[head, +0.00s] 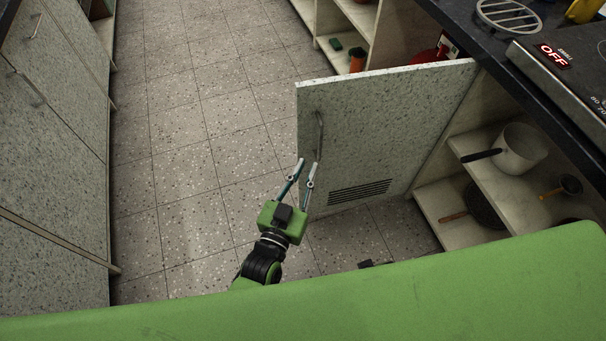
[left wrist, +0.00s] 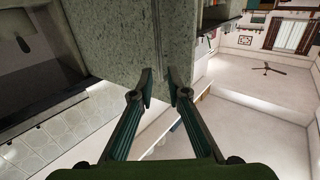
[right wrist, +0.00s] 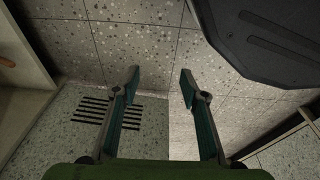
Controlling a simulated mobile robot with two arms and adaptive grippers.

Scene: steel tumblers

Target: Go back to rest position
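My left gripper (head: 304,172) is open and empty in the head view, with its fingertips close to the bar handle (head: 320,136) of a speckled cabinet door (head: 390,110). The door stands open, swung out over the floor. In the left wrist view the left gripper (left wrist: 163,88) shows a gap between its fingers, with the speckled panel just beyond the tips; I cannot tell whether it touches. My right gripper (right wrist: 160,82) is open and empty in the right wrist view, low near a vented speckled panel (right wrist: 75,125) and the floor. I cannot clearly make it out in the head view.
The open cabinet (head: 480,160) holds a white pot (head: 520,148) and pans. A dark counter with a cooktop (head: 570,65) lies above it. Speckled cabinets (head: 50,150) line the left side. The tiled floor (head: 190,150) between is clear.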

